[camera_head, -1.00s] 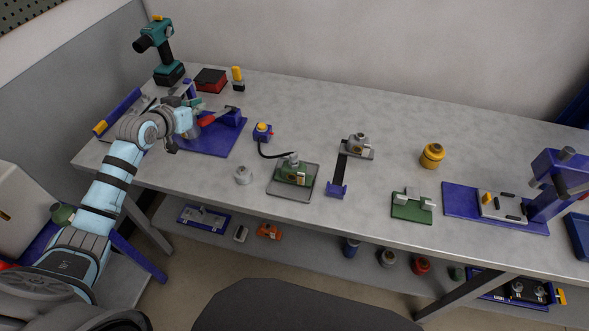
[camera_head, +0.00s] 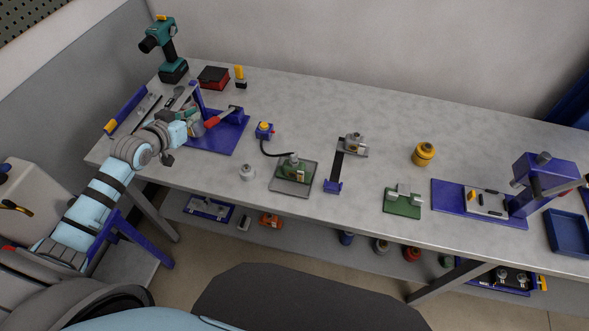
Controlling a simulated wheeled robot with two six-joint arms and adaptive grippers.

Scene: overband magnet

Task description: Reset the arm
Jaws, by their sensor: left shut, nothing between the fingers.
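My left arm (camera_head: 98,195) comes in from the left and reaches over the left end of the grey workbench (camera_head: 300,110). My right gripper is not in view.
A cordless drill (camera_head: 166,45) and a red-black box (camera_head: 213,77) stand at the back left. A grey-green block on a plate (camera_head: 292,176), a yellow pot (camera_head: 423,154) and a blue press (camera_head: 541,180) stand further right. The back middle of the bench is clear.

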